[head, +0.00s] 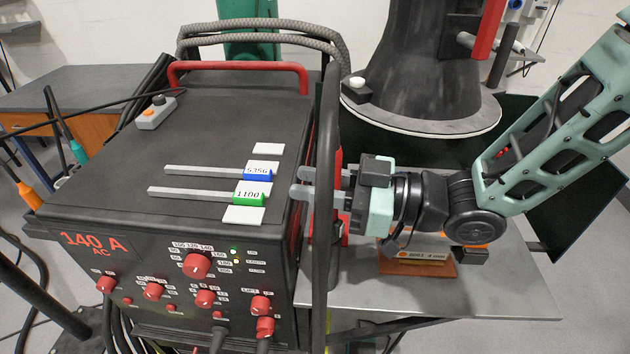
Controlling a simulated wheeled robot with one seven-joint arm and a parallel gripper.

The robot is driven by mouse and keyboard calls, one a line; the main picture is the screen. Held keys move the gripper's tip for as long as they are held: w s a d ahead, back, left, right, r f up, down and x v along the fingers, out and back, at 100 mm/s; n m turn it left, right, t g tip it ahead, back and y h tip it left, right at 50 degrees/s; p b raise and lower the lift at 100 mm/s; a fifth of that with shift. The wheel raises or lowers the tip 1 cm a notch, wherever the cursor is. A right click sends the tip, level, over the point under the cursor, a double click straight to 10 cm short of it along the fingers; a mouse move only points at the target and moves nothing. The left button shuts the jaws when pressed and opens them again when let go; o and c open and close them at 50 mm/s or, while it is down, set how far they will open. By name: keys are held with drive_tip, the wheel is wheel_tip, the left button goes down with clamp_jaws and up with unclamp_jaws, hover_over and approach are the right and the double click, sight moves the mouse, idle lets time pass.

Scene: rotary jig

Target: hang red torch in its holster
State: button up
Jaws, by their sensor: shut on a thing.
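My gripper (303,183) is at the right edge of the black welding machine, its two grey fingers reaching left at the dark upright bar. Red parts (342,235) show beside this bar, below and above the fingers. They look like the red torch in my jaws, mostly hidden by the bar and the fingers. I cannot make out its full shape or tilt. No holster for it can be clearly told. At the far left an orange-ended torch (29,196) and a teal-ended torch (78,151) hang on cables.
The welding machine (120,215) fills the left, with a red handle (238,66), sliders and a small grey box (156,112) on top. A metal table (480,300) holds an orange-brown block (420,262) under my arm. A dark conical fixture (425,80) stands behind.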

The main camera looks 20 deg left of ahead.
drive_tip(key=shift+f, duration=0.1)
drive_tip(key=o, duration=1.1)
